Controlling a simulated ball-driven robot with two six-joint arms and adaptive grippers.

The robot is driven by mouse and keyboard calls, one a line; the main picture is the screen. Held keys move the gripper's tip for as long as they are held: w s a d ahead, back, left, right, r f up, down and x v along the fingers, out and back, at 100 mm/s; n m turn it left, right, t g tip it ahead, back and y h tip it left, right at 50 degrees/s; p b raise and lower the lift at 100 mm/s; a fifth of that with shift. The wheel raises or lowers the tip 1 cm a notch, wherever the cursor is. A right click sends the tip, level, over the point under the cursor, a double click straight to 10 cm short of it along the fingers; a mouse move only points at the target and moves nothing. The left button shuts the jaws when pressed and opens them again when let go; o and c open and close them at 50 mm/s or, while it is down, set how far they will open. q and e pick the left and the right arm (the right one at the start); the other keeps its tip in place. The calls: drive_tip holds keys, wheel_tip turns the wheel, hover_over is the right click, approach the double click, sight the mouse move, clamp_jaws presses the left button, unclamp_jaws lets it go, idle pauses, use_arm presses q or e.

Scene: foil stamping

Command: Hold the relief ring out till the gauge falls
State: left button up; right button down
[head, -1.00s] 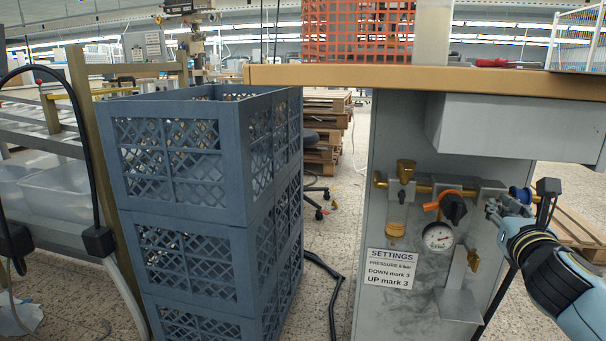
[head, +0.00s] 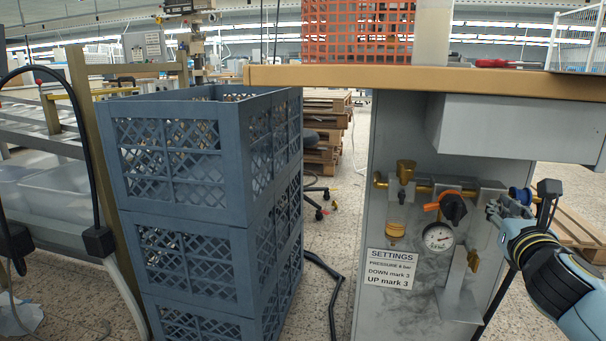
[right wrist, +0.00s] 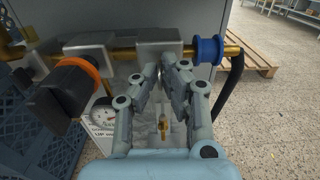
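The pressure gauge (head: 438,237) is a round white dial under the brass air line in the head view; its reading is too small to make out surely. It also shows, partly covered, in the right wrist view (right wrist: 103,115). My right gripper (head: 493,209) is at the right end of the air unit. In the right wrist view its fingertips (right wrist: 166,72) are close together below the grey block, left of the blue collar (right wrist: 208,50). A small silvery edge shows between the tips, perhaps the relief ring; whether they grip it is unclear. My left gripper is out of view.
An orange-banded black knob (head: 453,207) sits left of my right gripper. A brass fitting (head: 472,259) on a metal bracket is below. A settings card (head: 391,268) is on the panel. The grey box (head: 525,128) under the tabletop hangs above. Blue crates (head: 185,205) stand left.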

drive_tip(key=shift+s+a+f, duration=0.1)
drive_tip(key=shift+s, duration=0.15)
idle(3.7)
idle(1.2)
drive_tip(key=c, duration=1.3)
unclamp_jaws()
drive_tip(key=shift+p+v, duration=0.45)
drive_tip(key=shift+v, duration=4.55)
